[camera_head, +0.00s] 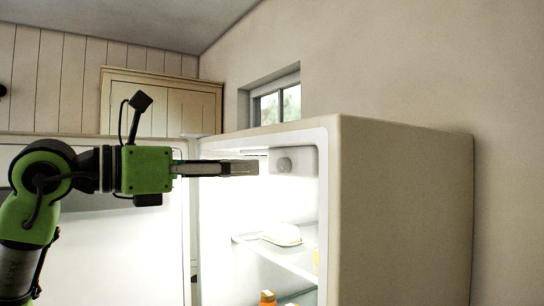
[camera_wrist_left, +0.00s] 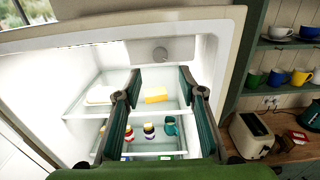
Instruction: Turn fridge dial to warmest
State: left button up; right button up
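The fridge (camera_head: 405,210) stands with its door open, and its inside is lit. The fridge dial (camera_head: 284,165) is a small round grey knob on a pale housing at the top of the inside wall. It also shows in the left wrist view (camera_wrist_left: 160,54), above and beyond the fingertips. Its marks are too small to read. My left gripper (camera_head: 256,167) points right toward the dial in the head view, at nearly its height. In the left wrist view its two fingers (camera_wrist_left: 160,76) are apart with nothing between them. The gripper appears short of the dial. My right gripper is in neither view.
The open fridge door (camera_head: 120,240) stands behind my left arm. A glass shelf (camera_head: 290,262) holds a white covered dish (camera_head: 282,234) and a yellow block (camera_wrist_left: 155,94). Bottles (camera_wrist_left: 149,131) stand lower down. A toaster (camera_wrist_left: 254,134) and mugs (camera_wrist_left: 277,77) are beside the fridge.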

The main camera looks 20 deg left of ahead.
aim_at(280, 166)
pick_arm(q)
jog(key=p+x, duration=0.2)
jog(key=x, duration=0.4)
jog(key=shift+w+d+r+p, duration=0.15)
jog(key=shift+w+p, duration=0.05)
jog(key=shift+p, duration=0.15)
jog(key=shift+w+d, duration=0.45)
jog(key=shift+w, duration=0.1)
grip_shut()
